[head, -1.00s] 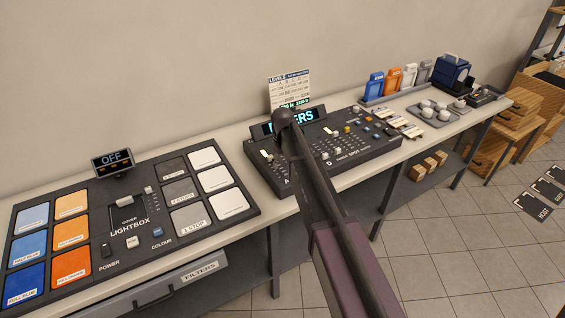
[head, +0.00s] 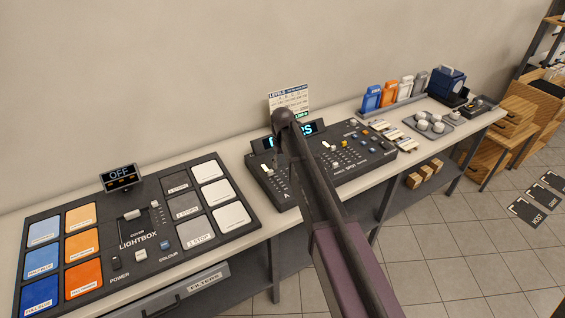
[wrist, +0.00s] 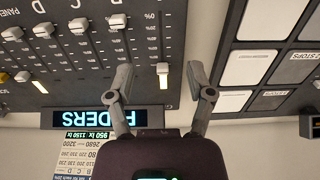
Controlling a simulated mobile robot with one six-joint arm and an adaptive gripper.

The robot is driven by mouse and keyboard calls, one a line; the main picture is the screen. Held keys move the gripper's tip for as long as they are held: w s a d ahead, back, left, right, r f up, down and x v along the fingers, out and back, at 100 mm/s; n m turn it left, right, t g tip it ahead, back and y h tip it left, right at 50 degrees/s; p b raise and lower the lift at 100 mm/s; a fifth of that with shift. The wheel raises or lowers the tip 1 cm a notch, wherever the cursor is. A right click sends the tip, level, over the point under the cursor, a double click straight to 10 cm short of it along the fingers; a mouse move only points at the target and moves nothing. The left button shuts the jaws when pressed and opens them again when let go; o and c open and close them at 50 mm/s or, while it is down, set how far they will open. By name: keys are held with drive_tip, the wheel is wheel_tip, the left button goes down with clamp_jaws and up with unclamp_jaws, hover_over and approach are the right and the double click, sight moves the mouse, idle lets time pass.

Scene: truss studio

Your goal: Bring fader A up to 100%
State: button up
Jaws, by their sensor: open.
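Fader A's white knob (wrist: 163,70) is at the right of the fader panel (wrist: 60,60) in the upside-down wrist view, low on its track and far from the 0% mark. The exact level is unreadable. My gripper (wrist: 160,72) is open, with its two fingers apart on either side of the knob; I cannot tell whether they touch it. The display (wrist: 108,116) reads FADERS.
The other fader knobs (wrist: 78,26) sit left of fader A in the wrist view. The lightbox panel (head: 70,212) is left of the fader panel, its screen (head: 120,176) reading OFF. A levels card (head: 290,98) stands behind. Colored holders (head: 388,95) and cups (head: 430,122) stand farther right.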

drive_tip(key=s+d+f+m+b, duration=0.2)
drive_tip(key=s+d+f+b, duration=0.2)
drive_tip(key=s+d, duration=0.4)
drive_tip(key=s+d+f+m+b, duration=0.2)
drive_tip(key=s+d+f+b, duration=0.2)
drive_tip(key=s+d, duration=0.4)
drive_tip(key=shift+d+f+b, duration=0.3)
drive_tip(key=shift+d+b, duration=0.05)
drive_tip(key=shift+b, duration=0.15)
idle(0.5)
drive_tip(key=s+d+m, duration=0.2)
drive_tip(key=s+d, duration=0.4)
drive_tip(key=s, duration=0.4)
drive_tip(key=shift+d+m, duration=0.15)
drive_tip(key=shift+m, duration=0.25)
